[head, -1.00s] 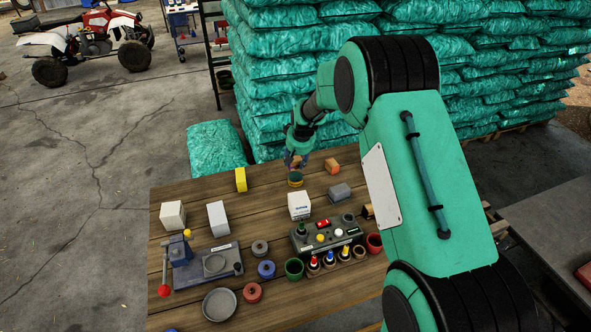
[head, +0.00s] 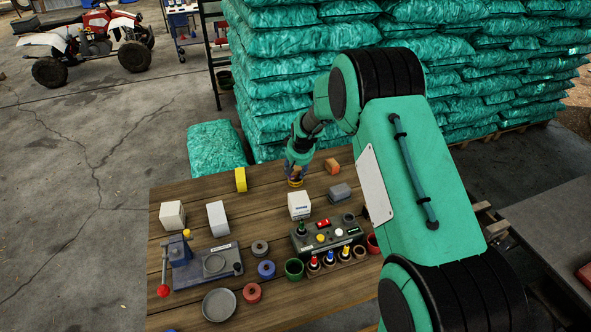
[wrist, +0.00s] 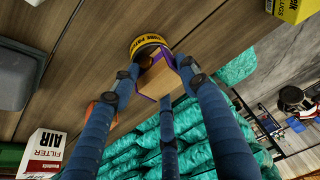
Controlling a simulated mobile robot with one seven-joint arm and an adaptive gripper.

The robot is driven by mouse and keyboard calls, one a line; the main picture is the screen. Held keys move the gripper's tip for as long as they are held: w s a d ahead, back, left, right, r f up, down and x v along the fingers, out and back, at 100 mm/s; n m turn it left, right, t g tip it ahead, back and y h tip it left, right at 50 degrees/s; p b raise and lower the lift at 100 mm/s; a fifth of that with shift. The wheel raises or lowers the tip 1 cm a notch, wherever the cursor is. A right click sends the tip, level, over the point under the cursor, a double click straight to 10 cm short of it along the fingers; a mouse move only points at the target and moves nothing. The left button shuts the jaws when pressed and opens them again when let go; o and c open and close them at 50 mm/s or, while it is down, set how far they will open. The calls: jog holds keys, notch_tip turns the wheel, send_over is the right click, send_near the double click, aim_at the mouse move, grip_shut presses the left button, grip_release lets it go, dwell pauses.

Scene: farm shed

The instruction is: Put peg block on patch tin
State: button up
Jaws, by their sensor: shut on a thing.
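The peg block (wrist: 158,80), a tan wooden block with purple on its sides, is held between the blue fingers of my gripper (wrist: 160,66) in the wrist view. The patch tin (wrist: 148,40), round with a yellow lettered side, shows just beyond the block. In the head view my gripper (head: 297,178) is low over the patch tin (head: 295,184), and it hides the tin's top and the block. The block overlaps the tin in the wrist view. I cannot tell whether they touch.
An orange block (head: 332,166) and a grey block (head: 340,192) lie to the right on the wooden table (head: 200,190). A white box (head: 299,206) stands in front of the tin, and a yellow object (head: 240,179) stands to the left. Stacked teal sacks (head: 270,90) rise behind the table.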

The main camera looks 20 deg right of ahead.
jog(key=o, duration=1.2)
jog(key=shift+r, duration=0.15)
jog(key=shift+s+r, duration=0.2)
jog(key=shift+r, duration=0.35)
jog(key=p+v, duration=0.1)
jog(key=v, duration=0.9)
jog(key=shift+s+r, duration=0.25)
jog(key=shift+r, duration=0.05)
